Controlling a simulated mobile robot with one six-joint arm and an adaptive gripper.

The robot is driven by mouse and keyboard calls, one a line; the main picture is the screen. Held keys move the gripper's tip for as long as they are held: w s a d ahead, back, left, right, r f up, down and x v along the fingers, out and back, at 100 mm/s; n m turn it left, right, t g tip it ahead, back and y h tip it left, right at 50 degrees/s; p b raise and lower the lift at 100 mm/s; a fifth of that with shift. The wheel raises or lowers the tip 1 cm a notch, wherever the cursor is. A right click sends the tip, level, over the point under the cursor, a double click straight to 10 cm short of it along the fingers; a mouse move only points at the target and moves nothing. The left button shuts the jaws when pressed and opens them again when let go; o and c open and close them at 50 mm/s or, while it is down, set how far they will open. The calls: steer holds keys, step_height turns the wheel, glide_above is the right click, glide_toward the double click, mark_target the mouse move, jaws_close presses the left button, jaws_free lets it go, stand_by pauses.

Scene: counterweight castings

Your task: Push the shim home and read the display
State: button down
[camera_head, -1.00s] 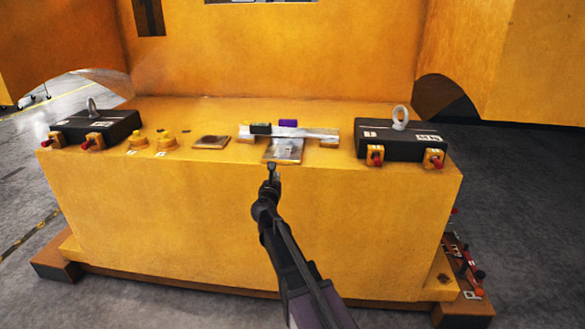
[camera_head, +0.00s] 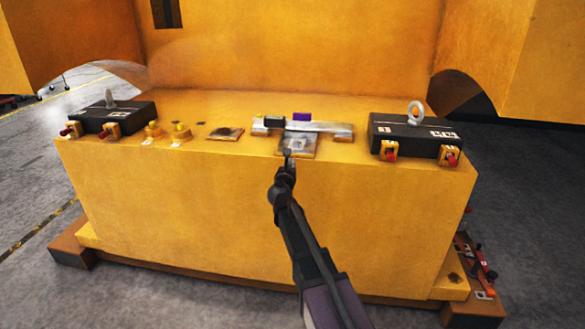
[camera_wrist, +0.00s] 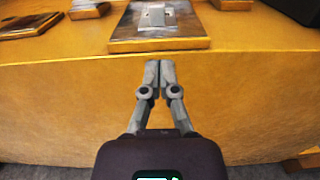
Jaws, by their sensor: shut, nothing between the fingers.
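A flat metal plate on a wooden-looking base (camera_head: 312,152) sits at the front edge of the yellow casting's top; it also shows in the wrist view (camera_wrist: 190,30). A small pale grey piece, perhaps the shim (camera_wrist: 155,17), lies on it. Behind it runs a metal bar (camera_head: 335,131) with a small black block (camera_head: 273,121) and a purple block (camera_head: 302,117). I cannot tell which one, if any, carries the display; no reading is legible. My gripper (camera_head: 288,155) is shut and empty, its tips just in front of the plate's front edge; it also shows in the wrist view (camera_wrist: 160,66).
Black weights with lifting eyes stand left (camera_head: 112,117) and right (camera_head: 415,136), with red-tipped clamps in front. Two yellow knobs (camera_head: 180,132) and a dark square pad (camera_head: 225,134) lie left of the plate. A tall yellow wall (camera_head: 300,60) rises behind. The casting's front face is clear.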

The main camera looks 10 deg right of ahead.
mark_target(296, 147)
steer(key=x, duration=0.9)
steer(key=shift+w+d, duration=0.1)
steer(key=shift+w, duration=0.25)
steer(key=shift+x, duration=1.85)
steer(key=shift+s, duration=0.15)
steer(key=shift+s+a, duration=0.2)
steer(key=shift+s, duration=0.3)
steer(key=v, duration=1.2)
steer(key=shift+s, duration=0.4)
